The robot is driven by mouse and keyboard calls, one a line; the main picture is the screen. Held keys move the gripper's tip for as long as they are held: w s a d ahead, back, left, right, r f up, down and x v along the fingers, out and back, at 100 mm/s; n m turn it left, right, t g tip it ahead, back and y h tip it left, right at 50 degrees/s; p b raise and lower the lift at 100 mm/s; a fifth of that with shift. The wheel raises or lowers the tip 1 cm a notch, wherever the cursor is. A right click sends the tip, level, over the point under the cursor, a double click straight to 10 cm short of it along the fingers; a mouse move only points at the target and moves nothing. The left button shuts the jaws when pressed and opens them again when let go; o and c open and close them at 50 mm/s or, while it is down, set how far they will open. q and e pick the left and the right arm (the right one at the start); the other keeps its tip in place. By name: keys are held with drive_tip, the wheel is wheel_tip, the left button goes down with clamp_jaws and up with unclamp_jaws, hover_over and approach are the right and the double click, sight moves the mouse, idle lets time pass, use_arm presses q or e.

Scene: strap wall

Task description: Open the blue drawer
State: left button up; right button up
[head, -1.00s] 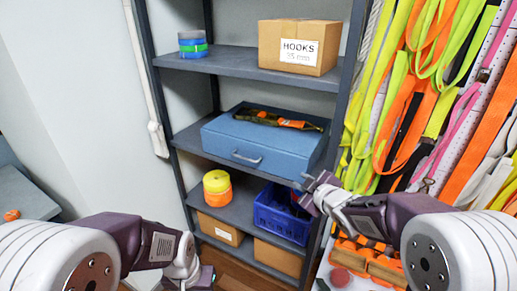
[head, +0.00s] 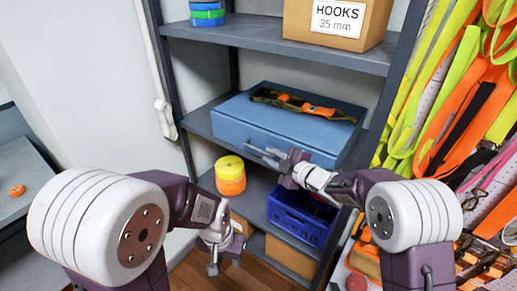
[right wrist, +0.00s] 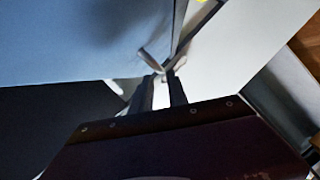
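The blue drawer (head: 232,130) is a wide blue box on the middle shelf, its front facing me, and it looks closed. Its grey handle is partly hidden behind my right gripper (head: 262,153) in the head view. That gripper is at the drawer front, its fingers pointing at the handle. In the right wrist view the blue front (right wrist: 70,45) fills the upper left. The handle (right wrist: 158,66) shows at the fingertips, which stand apart; I cannot tell whether it lies between them. My left gripper (head: 225,262) hangs low at the shelf's left, open and empty, fingers down.
An orange and dark strap (head: 300,103) lies on the drawer's top. Below stand a yellow-orange roll (head: 230,175) and a blue crate (head: 300,219). A HOOKS box (head: 337,20) is on the shelf above. Straps (head: 470,100) hang at the right.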

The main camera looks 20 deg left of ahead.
sight(259, 149)
drive_tip(key=p+x, duration=0.1)
drive_tip(key=x, duration=0.5)
drive_tip(key=shift+w+a+r+p, duration=0.1)
drive_tip(key=shift+a+p, duration=0.15)
drive_tip(key=shift+p, duration=0.15)
drive_tip(key=shift+w+a, duration=0.15)
drive_tip(key=shift+a, duration=0.1)
drive_tip(key=shift+w+f, duration=0.25)
drive_tip(key=shift+s, duration=0.1)
clamp_jaws()
drive_tip(key=shift+r, duration=0.15)
